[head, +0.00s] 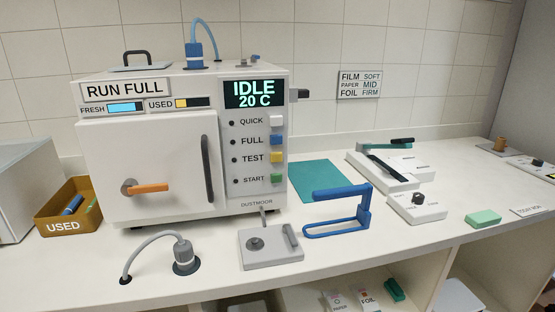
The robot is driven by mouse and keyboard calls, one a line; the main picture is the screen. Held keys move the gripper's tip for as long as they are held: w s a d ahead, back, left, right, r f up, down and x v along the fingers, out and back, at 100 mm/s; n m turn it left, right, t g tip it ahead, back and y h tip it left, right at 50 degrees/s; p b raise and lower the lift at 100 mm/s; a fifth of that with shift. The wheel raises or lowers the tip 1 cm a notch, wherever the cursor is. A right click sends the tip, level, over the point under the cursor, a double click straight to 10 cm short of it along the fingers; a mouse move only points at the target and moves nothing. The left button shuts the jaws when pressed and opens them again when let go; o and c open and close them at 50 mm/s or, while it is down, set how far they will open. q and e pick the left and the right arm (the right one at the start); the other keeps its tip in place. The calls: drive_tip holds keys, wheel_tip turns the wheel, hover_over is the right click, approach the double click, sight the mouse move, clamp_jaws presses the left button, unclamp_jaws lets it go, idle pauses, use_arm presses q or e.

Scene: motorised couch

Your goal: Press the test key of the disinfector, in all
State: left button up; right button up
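The disinfector (150,160) is a white box on the counter, with a closed front door, an orange lever handle and a dark vertical bar handle. Its display (254,94) reads "IDLE 20 C". The yellow test key (276,157) sits right of the label "TEST", below the blue FULL key (277,140) and above the green START key (276,179). The white QUICK key (276,121) is at the top. The small lamps beside the labels look dark. Neither of my grippers is in view.
A brown "USED" bin (65,212) stands left of the disinfector. In front are a hose fitting (185,256) and a grey plate device (270,246). A blue frame with a handle (340,210), a teal mat (315,181) and a sealer-like device (388,168) lie to the right. A sign reads "RUN FULL".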

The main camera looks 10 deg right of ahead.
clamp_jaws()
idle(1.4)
